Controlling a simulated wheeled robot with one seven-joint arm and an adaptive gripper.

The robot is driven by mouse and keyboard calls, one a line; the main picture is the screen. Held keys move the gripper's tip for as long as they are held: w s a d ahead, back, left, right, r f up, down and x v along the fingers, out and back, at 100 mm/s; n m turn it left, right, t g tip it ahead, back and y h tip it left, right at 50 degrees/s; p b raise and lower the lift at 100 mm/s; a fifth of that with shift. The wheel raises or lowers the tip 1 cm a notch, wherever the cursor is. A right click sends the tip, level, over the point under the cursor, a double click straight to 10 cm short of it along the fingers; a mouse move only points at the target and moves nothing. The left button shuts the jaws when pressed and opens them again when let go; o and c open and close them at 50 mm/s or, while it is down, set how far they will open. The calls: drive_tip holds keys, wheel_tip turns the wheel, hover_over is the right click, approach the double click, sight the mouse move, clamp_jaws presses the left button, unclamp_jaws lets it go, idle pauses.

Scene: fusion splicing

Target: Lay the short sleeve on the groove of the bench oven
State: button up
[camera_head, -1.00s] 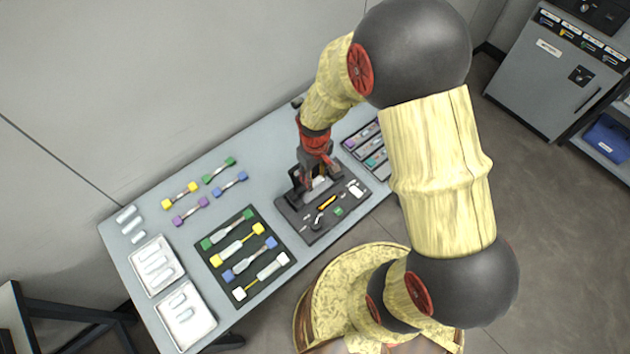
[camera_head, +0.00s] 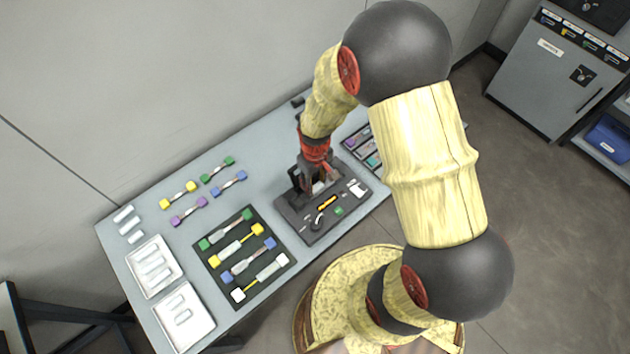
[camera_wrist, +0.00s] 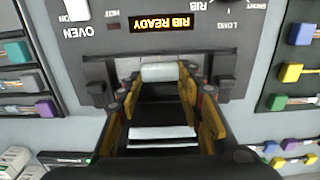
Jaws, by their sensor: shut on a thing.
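The short sleeve (camera_wrist: 160,72) is a small whitish tube lying crosswise between the fingertips of my gripper (camera_wrist: 160,88) in the wrist view. My gripper is shut on its two ends. The bench oven (camera_wrist: 255,55) is a grey unit whose panel reads OVEN, with a lit orange display, upside down in this view. The sleeve is right by the panel edge; the groove is hidden and I cannot tell whether the sleeve touches it. In the head view my gripper (camera_head: 316,184) is low over the dark equipment, with its fingertips partly hidden.
A green-black tray (camera_head: 217,262) of coloured connector pieces and two white trays (camera_head: 135,263) of sleeves stand left. Loose coloured pieces (camera_head: 190,211) lie behind. A slotted rack (camera_head: 353,143) is close at right.

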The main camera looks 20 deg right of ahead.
drive_tip(key=o, duration=0.7)
drive_tip(key=shift+r, duration=0.2)
wheel_tip(320, 180, up, 13)
drive_tip(key=p, duration=0.3)
wheel_tip(320, 180, up, 17)
drive_tip(key=m+t, duration=0.2)
drive_tip(key=t, duration=0.1)
hover_over(315, 185)
drive_tip(key=s, duration=0.4)
drive_tip(key=s+r+t, duration=0.1)
drive_tip(key=s+r, duration=0.2)
drive_tip(key=s+r+m, duration=0.1)
drive_tip(key=s+r, duration=0.2)
drive_tip(key=s+r+t, duration=0.1)
drive_tip(key=s+r, duration=0.2)
drive_tip(key=s, duration=0.1)
drive_tip(key=shift+r+m+t, duration=0.3)
drive_tip(key=shift+r, duration=0.05)
drive_tip(key=shift+f, duration=0.1)
wheel_tip(315, 185, down, 3)
drive_tip(key=b, duration=0.3)
drive_tip(key=shift+f, duration=0.2)
